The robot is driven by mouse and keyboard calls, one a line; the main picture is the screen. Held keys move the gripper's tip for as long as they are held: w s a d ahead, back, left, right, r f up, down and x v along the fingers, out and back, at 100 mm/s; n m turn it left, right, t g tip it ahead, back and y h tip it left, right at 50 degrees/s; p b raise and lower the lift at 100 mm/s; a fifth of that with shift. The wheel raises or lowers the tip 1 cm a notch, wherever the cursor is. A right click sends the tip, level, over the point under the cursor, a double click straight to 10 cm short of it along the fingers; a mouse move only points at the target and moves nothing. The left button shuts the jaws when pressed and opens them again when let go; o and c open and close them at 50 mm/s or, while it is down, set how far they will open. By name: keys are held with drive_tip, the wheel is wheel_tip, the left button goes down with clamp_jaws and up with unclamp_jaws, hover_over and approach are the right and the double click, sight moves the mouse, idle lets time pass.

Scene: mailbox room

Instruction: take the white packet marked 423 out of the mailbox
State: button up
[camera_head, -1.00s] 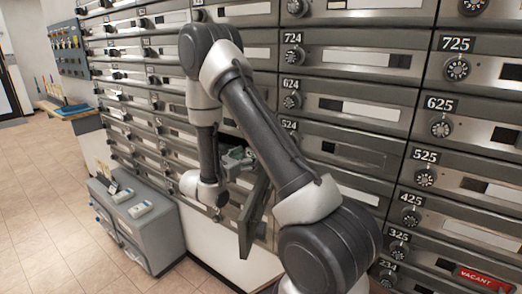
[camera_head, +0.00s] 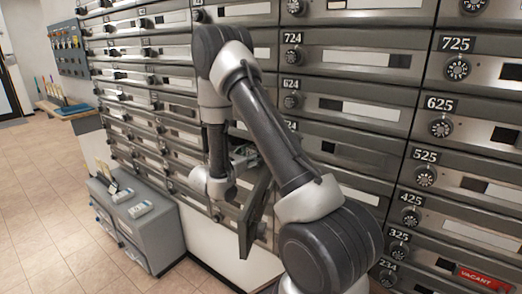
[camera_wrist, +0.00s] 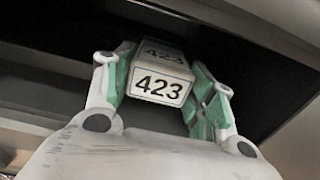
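The white packet marked 423 (camera_wrist: 160,85) shows in the wrist view inside the dark mailbox compartment (camera_wrist: 60,55), with its number facing the camera. My gripper (camera_wrist: 163,88) reaches into the opening, one green-padded finger on each side of the packet. The fingers look spread around it, with little or no gap at its sides; contact is not clear. In the head view my gripper (camera_head: 243,156) is at the open compartment, partly hidden behind its open door (camera_head: 254,218). The packet cannot be made out there.
The open door hangs outward just right of my wrist. Rows of closed mailboxes (camera_head: 365,107) with dials surround the compartment. A grey cabinet (camera_head: 150,235) with small items on top stands at the lower left. The floor (camera_head: 40,200) further left is clear.

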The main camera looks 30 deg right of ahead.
drive_tip(key=shift+r, duration=0.3)
drive_tip(key=v, duration=1.5)
drive_tip(key=shift+a, duration=0.15)
